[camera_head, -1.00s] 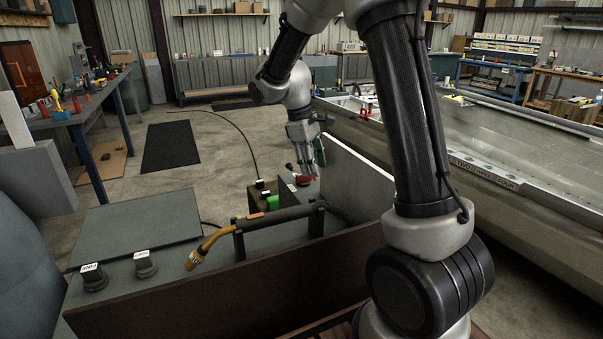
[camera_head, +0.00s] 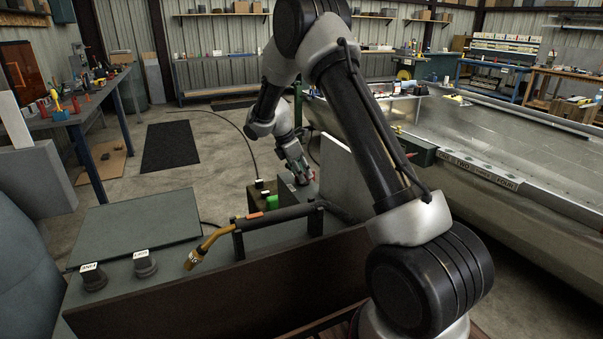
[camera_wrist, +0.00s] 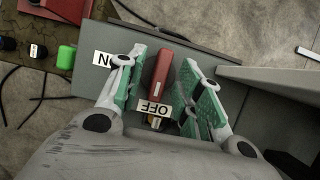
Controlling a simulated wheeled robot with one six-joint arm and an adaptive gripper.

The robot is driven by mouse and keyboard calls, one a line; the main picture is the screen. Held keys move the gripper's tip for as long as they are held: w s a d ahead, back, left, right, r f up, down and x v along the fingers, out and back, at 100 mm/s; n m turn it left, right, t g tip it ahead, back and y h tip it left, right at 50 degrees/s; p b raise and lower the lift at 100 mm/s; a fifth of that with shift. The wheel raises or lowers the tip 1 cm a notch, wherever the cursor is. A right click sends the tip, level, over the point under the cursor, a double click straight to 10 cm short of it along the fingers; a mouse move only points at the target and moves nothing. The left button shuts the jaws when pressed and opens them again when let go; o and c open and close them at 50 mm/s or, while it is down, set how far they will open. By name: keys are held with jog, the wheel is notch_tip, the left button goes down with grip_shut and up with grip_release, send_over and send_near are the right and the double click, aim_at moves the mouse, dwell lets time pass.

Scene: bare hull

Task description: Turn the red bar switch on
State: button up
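The red bar switch (camera_wrist: 162,78) sits on a grey panel top (camera_wrist: 205,60) in the wrist view. Its long axis runs nearly up the picture, with the OFF label (camera_wrist: 154,107) at its lower end and the ON label (camera_wrist: 114,66) to its left. My gripper (camera_wrist: 165,62) is open, with one green-padded finger on each side of the bar. Gaps show between the bar and both fingers. In the head view my gripper (camera_head: 303,172) is down at the panel and hides most of the switch.
A white upright board (camera_head: 345,185) stands right of the switch. A green button (camera_head: 272,201) on a box is to the left. A torch with a yellow neck (camera_head: 208,243) lies on a rack in front. Two dark knobs (camera_head: 145,264) (camera_head: 94,278) are at front left.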

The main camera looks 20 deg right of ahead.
jog(key=shift+d+f, duration=0.1)
jog(key=shift+f, duration=0.1)
grip_shut()
